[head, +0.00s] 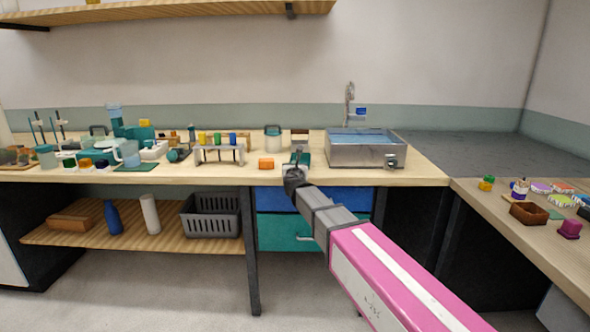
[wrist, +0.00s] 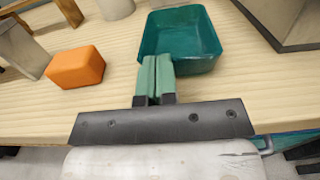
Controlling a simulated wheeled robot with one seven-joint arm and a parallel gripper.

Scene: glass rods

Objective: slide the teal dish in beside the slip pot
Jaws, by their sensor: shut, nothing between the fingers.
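The teal dish (wrist: 205,62) stands on the wooden bench top in the wrist view, open side up and empty. In the head view the teal dish (head: 305,159) is partly hidden behind my gripper. My gripper (wrist: 156,60) is shut and empty, its green fingertips together at the dish's near wall; I cannot tell whether they touch it. In the head view my gripper (head: 298,156) is over the bench's front part. A pale pot with a dark lid (head: 272,138), likely the slip pot, stands behind and left of the dish; its base (wrist: 116,8) shows in the wrist view.
An orange block (wrist: 76,68) lies left of my gripper. A metal sink (head: 366,153) stands close on the dish's right. A small box (head: 300,134) is behind the dish. A rack with coloured bottles (head: 219,154) stands further left.

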